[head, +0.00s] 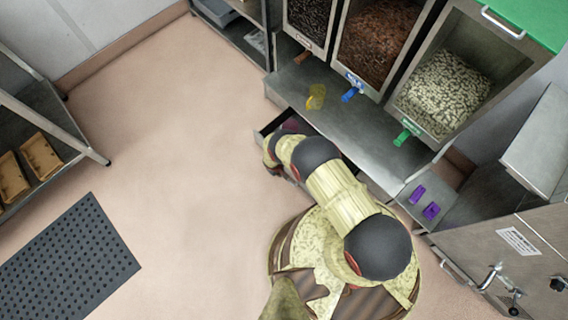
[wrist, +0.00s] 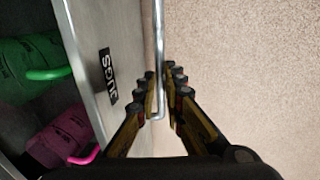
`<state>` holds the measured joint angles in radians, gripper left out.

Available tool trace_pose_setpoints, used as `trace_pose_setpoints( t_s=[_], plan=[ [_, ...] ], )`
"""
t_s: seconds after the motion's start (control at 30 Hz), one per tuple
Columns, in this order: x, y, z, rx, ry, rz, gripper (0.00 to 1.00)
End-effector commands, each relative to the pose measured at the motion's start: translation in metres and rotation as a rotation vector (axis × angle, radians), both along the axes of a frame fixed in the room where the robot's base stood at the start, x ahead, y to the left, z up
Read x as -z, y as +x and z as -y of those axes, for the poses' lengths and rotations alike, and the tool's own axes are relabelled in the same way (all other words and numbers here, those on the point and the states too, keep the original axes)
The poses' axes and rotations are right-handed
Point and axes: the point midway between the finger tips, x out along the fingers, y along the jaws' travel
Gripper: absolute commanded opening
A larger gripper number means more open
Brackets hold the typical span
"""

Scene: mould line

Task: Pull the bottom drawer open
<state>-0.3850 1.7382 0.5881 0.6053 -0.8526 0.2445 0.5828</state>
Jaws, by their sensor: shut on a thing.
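The drawer (wrist: 118,52) under the steel bench is partly open. Its metal front carries a black label whose text I cannot read surely. A bar handle (wrist: 159,35) runs along that front. My gripper (wrist: 163,97) is shut on the handle, with the fingers on either side of the bar in the wrist view. Inside the drawer lie a green item (wrist: 28,60) and a pink item (wrist: 62,138), each with a looped handle. In the head view the drawer's open left end (head: 264,132) shows beside my arm, which hides most of the front.
Bins of dark, brown and pale pellets (head: 445,92) stand on the bench (head: 300,82). A yellow item (head: 316,96) lies there. Purple pieces (head: 432,211) lie on a ledge at right. A rack (head: 60,125) and dark mat (head: 70,258) are at left. The floor between is clear.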

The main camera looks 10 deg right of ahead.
Motion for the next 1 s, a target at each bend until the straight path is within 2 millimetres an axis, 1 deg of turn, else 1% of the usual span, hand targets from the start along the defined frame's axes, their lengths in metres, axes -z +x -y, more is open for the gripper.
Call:
trace_pose_setpoints(
  t_s=[0.13,0.53,0.57,0.6,0.87,1.0],
  plan=[
    [-0.0001,-0.0036,-0.0057,-0.002,0.0,0.0,0.0],
    [0.0002,-0.0045,-0.0069,0.0,0.001,0.001,0.0],
    [0.0002,-0.0045,-0.0069,0.0,0.001,0.001,0.11],
    [0.0002,-0.0044,-0.007,0.0,0.001,0.001,0.13],
    [0.0001,-0.0045,-0.0066,0.0,0.0,0.0,0.28],
    [0.0001,-0.0046,-0.0066,0.0,0.0,0.0,0.29]
  ],
)
